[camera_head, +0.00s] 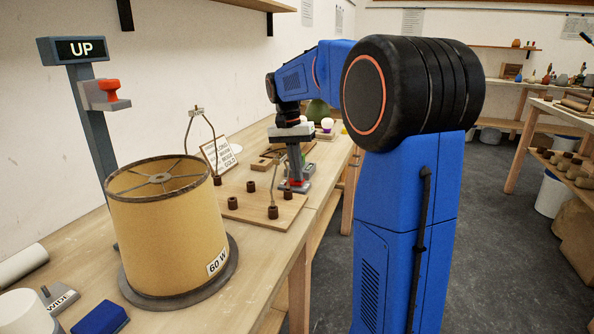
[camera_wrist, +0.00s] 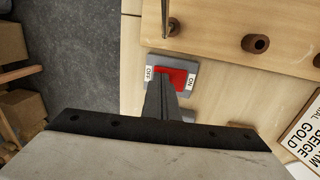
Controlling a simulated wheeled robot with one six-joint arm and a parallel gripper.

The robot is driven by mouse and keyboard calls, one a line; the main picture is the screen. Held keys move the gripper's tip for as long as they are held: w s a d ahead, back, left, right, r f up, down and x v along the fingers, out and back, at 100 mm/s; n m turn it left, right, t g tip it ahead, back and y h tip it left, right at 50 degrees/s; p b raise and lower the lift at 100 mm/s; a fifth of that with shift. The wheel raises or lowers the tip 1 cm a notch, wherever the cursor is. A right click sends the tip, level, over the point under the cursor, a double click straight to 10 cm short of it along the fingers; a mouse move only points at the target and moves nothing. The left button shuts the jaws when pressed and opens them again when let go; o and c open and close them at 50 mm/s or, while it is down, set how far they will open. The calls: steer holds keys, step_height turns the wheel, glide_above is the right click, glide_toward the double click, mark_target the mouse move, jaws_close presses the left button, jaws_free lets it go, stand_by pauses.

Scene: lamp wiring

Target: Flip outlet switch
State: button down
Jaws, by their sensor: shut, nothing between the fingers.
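The outlet switch (camera_wrist: 180,77) is a red rocker on a grey plate, with an OFF label at its left and an ON label at its right in the wrist view. My gripper (camera_wrist: 160,82) is shut and empty, its fingertips over the OFF side of the rocker. I cannot tell whether they touch it. In the head view my gripper (camera_head: 297,178) points straight down at the grey switch box (camera_head: 301,187), on the bench by the pegged board. The fingers hide part of the rocker.
A wooden board (camera_head: 258,212) with several brown pegs lies beside the switch. A yellow lampshade marked 60 W (camera_head: 160,235) stands in front. A post with an UP sign (camera_head: 82,49) and a red-topped bracket (camera_head: 108,91) rises at the left. A text card (camera_head: 217,157) stands behind the board.

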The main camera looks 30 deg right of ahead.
steer(key=shift+s+d+f+t+y, duration=0.3)
steer(key=shift+s+f+t+y, duration=0.25)
steer(key=shift+t+y, duration=0.4)
steer(key=shift+f, duration=0.25)
steer(key=shift+w+a, duration=0.1)
steer(key=shift+w+a+r, duration=0.2)
steer(key=shift+w+a, duration=0.05)
steer(key=shift+w, duration=0.15)
steer(key=shift+r, duration=0.2)
step_height(320, 180, up, 14)
steer(key=s+d, duration=0.2)
